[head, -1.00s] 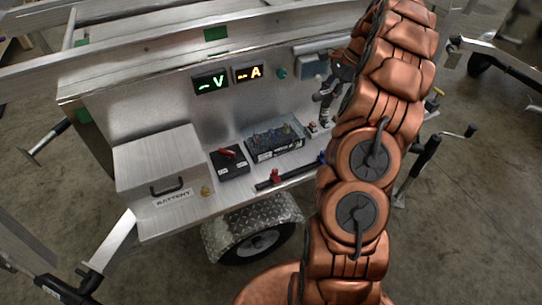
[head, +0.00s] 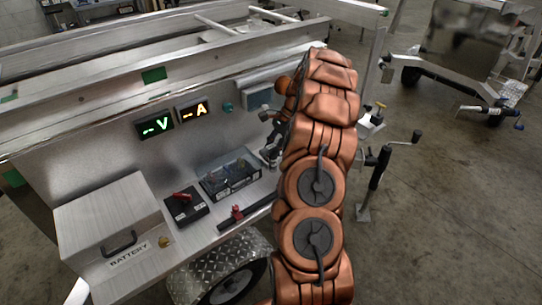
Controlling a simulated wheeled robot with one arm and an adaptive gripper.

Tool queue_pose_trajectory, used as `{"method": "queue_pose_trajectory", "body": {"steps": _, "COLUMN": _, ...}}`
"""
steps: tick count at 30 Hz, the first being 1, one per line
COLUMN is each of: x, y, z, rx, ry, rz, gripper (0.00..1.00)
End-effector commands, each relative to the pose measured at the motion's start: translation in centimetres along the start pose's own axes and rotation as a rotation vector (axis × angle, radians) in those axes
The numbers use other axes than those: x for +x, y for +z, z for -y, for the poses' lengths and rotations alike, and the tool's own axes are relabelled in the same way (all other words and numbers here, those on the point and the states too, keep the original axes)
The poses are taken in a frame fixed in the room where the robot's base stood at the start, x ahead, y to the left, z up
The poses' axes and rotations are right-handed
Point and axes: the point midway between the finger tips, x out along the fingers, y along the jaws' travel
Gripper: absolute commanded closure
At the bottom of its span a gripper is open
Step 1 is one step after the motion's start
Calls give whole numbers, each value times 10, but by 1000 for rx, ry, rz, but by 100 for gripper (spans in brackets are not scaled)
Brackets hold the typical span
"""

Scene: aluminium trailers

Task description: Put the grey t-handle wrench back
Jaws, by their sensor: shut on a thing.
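My gripper (head: 272,138) is small and dark, partly hidden behind my copper-coloured arm. It is over the right part of the trailer's metal shelf, right of the clear-topped box. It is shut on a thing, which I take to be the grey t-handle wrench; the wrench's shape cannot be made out. A dark bar (head: 230,222) lies along the shelf's front edge with a red-handled piece (head: 237,212) on it. The bar's right end is hidden behind my arm.
On the shelf are a battery box (head: 105,235), a black box with a red lever (head: 184,207) and a clear-topped box (head: 230,174). Green and amber displays (head: 155,125) are on the back panel. A jack stand (head: 375,178) stands right of my arm.

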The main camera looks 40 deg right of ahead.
Motion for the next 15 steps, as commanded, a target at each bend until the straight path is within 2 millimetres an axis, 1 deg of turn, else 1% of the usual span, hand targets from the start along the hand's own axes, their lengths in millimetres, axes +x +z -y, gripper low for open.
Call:
{"method": "queue_pose_trajectory", "body": {"steps": 7, "x": 25, "y": -13, "z": -1, "rx": 1, "ry": 2, "rz": 1, "gripper": 100}}
{"method": "queue_pose_trajectory", "body": {"steps": 15, "x": 26, "y": -14, "z": 0, "rx": 0, "ry": 0, "rz": 0, "gripper": 100}}
